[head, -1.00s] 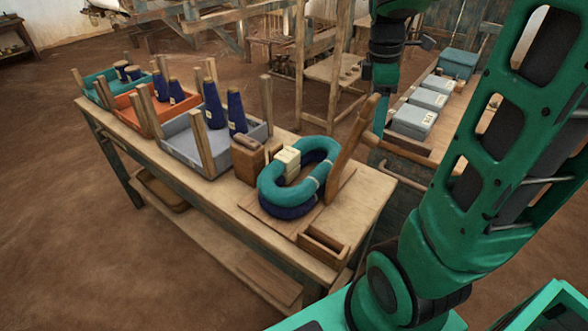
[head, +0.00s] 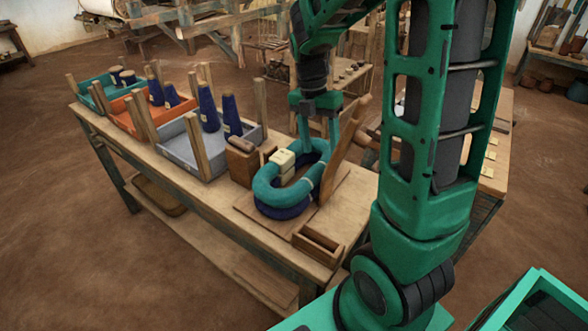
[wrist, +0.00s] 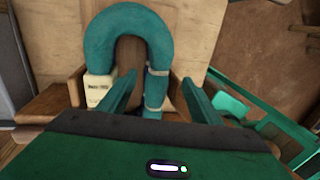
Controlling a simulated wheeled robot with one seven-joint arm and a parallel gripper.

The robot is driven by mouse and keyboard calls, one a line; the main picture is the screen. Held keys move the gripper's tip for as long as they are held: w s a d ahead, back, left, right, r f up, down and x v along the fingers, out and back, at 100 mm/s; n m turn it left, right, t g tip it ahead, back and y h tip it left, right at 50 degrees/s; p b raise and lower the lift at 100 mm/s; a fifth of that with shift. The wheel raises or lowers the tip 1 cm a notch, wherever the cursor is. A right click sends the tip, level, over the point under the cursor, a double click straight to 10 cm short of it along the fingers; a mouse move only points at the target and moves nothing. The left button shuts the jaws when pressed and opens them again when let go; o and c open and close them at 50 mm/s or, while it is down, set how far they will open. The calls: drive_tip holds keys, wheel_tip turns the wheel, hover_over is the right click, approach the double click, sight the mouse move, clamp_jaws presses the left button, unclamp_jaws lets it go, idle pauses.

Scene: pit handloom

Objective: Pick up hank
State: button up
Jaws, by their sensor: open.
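The teal hank (head: 266,185), a thick U-shaped loop with pale ties, lies on top of a dark blue hank (head: 283,212) on a board on the wooden table. The teal hank also shows in the wrist view (wrist: 128,20). My gripper (head: 317,138) is open and pointing down at the far end of the hanks. In the wrist view its two fingers (wrist: 148,92) are spread, with one tied strand of the teal hank between them near the right finger. Whether the fingers touch the hank I cannot tell.
A cream labelled block (head: 282,160) sits by the hank. A tilted wooden board (head: 345,150) stands close on the right. A brown wooden block (head: 242,162) is on the left, and a small open wooden box (head: 318,245) is in front. Trays with blue cones (head: 207,108) fill the table's left.

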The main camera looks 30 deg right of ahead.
sight(321, 160)
drive_tip(key=shift+s+d+f, duration=0.1)
drive_tip(key=shift+s+f, duration=0.1)
drive_tip(key=shift+f, duration=1.25)
drive_tip(key=shift+s+f, duration=0.2)
drive_tip(key=shift+f, duration=1.25)
drive_tip(key=c, duration=1.2)
